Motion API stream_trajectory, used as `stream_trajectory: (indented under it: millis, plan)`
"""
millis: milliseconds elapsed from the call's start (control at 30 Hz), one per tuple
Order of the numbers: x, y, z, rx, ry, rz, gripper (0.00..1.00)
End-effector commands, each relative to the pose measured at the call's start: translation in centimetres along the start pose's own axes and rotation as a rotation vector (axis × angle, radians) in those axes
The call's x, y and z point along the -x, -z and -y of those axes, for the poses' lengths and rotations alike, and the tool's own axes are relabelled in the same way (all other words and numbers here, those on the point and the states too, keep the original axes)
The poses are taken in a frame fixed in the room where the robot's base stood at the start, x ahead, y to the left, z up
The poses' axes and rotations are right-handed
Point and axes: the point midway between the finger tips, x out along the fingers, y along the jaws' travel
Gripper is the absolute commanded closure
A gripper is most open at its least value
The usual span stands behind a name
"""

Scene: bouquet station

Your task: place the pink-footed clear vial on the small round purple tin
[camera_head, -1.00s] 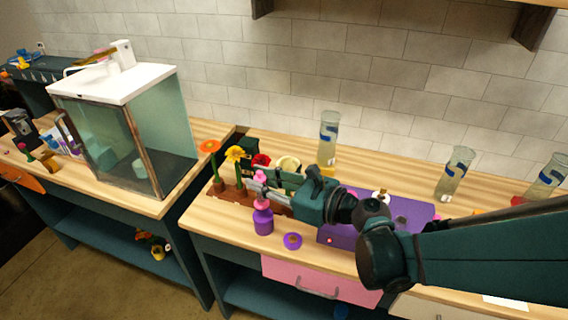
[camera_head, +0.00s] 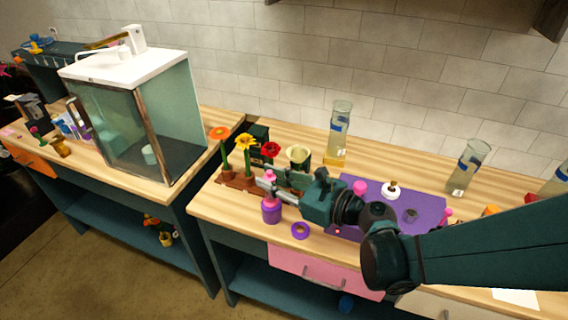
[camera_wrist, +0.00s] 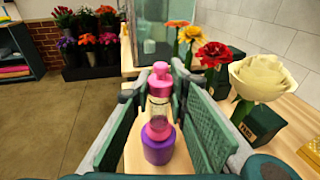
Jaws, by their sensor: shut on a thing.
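The clear vial (camera_wrist: 158,106) has a pink cap and a pink foot. It stands upright between the fingers of my gripper (camera_wrist: 160,84), which is shut on it. In the head view, my gripper (camera_head: 268,186) reaches it from the right, and the vial's pink cap (camera_head: 269,174) shows above the fingers. The round purple tin (camera_head: 271,215) stands on the bench directly below the vial; it also shows in the wrist view (camera_wrist: 158,151). The pink foot is at the tin's top, and I see no clear gap. I cannot tell whether the tin bears its weight.
A purple ring (camera_head: 300,230) lies close right of the tin. Orange, yellow and red flowers (camera_head: 245,143) stand behind. A purple mat (camera_head: 425,205) with small items lies to the right. A tall glass cylinder (camera_head: 340,130) stands at the back. The bench's front edge is near the tin.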

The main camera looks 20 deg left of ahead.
Motion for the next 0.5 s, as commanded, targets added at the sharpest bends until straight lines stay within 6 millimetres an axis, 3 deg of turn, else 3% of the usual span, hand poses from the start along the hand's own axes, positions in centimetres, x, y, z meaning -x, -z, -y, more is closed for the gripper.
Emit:
stream_trajectory:
  millis: [433, 467, 500]
  plan:
    - [-0.04, 0.37, -0.02, 0.0, 0.0, 0.0, 1.0]
    - [-0.03, 0.34, -0.03, 0.0, 0.0, 0.0, 0.8]
    - [-0.03, 0.3, -0.02, 0.0, 0.0, 0.0, 0.75]
